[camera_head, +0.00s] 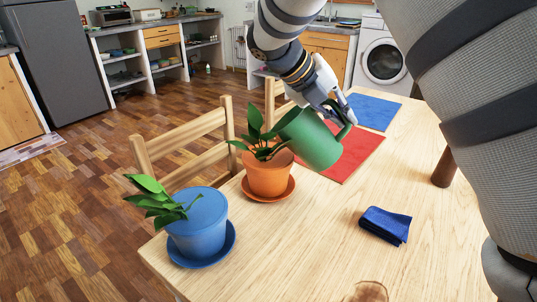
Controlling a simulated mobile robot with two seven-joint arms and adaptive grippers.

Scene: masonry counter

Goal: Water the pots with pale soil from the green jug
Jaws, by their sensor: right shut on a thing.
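My right gripper (338,110) is shut on the green jug (312,140), near its handle side. No water stream can be made out. The orange pot holds a leafy plant (257,130) and stands on an orange saucer (286,195). A blue pot (198,225) with a plant (154,200) stands at front left on a blue saucer (203,261). I cannot make out the soil colour in either pot. My left gripper is out of view.
The wooden table (310,240) has free room in front. A folded dark blue cloth (385,225), red mat (350,158), blue mat (375,110) and brown cylinder (443,168) are on it. Wooden chairs (185,145) stand along the left edge. A brown round thing (368,292) is cut off below.

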